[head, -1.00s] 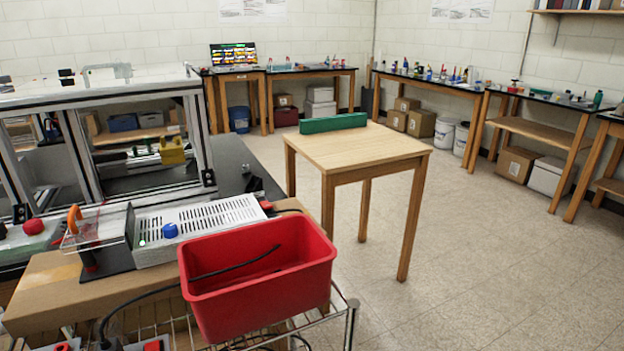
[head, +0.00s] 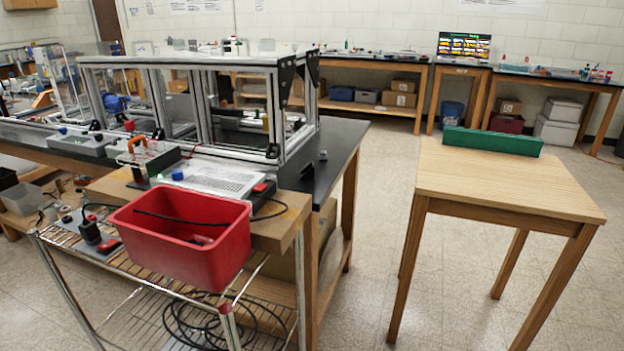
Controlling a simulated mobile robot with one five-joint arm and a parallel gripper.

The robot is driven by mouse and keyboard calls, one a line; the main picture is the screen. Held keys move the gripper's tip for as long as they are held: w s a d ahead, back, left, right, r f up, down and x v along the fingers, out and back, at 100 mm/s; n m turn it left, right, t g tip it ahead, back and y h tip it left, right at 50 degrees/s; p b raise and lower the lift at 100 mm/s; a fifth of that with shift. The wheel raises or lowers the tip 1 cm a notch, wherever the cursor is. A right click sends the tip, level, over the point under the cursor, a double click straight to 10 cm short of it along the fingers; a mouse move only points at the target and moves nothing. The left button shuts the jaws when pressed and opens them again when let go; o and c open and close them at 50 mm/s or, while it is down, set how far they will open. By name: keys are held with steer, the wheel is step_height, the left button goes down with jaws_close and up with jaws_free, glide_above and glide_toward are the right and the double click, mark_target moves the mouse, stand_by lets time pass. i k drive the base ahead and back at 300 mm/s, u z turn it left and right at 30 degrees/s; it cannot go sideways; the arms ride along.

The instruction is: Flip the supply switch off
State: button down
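A pale power supply (head: 215,180) with a slotted top lies on a wooden board, behind a red bin. A small red part on a black mount (head: 261,187) sits at its right end; it may be the supply switch, but its position is too small to read. A blue knob (head: 178,176) is at its left end. Left of it stands a dark bracket with an orange handle (head: 137,142). My gripper is not in view.
The red bin (head: 190,262) stands in front of the supply on a wire cart (head: 150,283). An extrusion frame (head: 205,95) stands behind on a black bench. A wooden table (head: 505,185) bearing a green block (head: 492,141) is right. Floor (head: 362,240) between is clear.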

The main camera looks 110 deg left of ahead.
mark_target(260, 187)
steer(key=u, duration=0.15)
steer(key=i, duration=0.2)
steer(key=u, duration=0.85)
steer(key=k, duration=0.2)
steer(key=u, duration=3.05)
steer(key=k, duration=0.15)
steer(key=u, duration=0.9)
steer(key=i, duration=1.65)
steer(key=u, duration=0.2)
